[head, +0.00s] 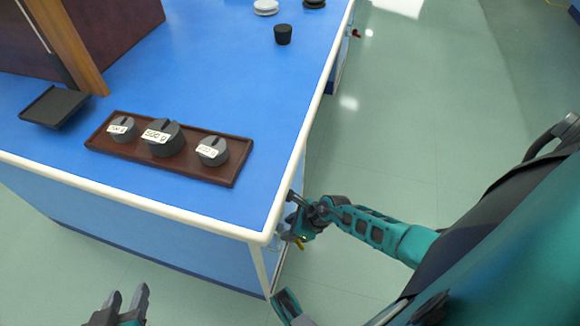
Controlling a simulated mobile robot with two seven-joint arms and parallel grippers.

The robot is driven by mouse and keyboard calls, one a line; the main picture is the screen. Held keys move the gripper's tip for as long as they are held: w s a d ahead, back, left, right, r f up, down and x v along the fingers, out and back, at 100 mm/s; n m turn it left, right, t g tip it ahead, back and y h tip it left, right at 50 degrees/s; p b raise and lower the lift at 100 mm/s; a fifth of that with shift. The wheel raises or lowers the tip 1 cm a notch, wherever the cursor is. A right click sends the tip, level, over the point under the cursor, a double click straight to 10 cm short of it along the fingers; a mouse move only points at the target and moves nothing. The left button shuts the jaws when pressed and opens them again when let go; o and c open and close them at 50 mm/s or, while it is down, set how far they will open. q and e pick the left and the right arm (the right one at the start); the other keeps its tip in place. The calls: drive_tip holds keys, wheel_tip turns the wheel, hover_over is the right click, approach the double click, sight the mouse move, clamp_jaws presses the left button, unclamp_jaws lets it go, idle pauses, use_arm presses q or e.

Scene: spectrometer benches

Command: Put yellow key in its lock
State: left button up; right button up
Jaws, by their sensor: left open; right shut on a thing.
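My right gripper (291,217) is low beside the right side of the blue-topped bench, just past its near corner. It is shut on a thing. A small yellow piece (302,239), probably part of the yellow key, shows at its underside; the rest is hidden by the gripper. I cannot make out a lock on the bench side, and cannot tell whether the key touches one. My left gripper (128,296) is open and empty at the bottom left, in front of the bench and away from it.
The blue bench (215,95) has a pale raised edge. On it are a brown tray (238,150) with three slotted weights, a black pan (55,106), a wooden post (72,45) and a black stopper (283,34). A small red thing (355,33) is at the far right edge.

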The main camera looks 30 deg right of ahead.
drive_tip(key=shift+f+b, duration=0.65)
drive_tip(key=shift+f, duration=0.05)
drive_tip(key=shift+r, duration=0.1)
drive_tip(key=shift+r+p, duration=0.7)
drive_tip(key=shift+p, duration=0.2)
idle(0.4)
drive_tip(key=shift+f+b, duration=0.75)
drive_tip(key=shift+f, duration=0.05)
drive_tip(key=o, duration=0.7)
drive_tip(key=shift+o, duration=0.2)
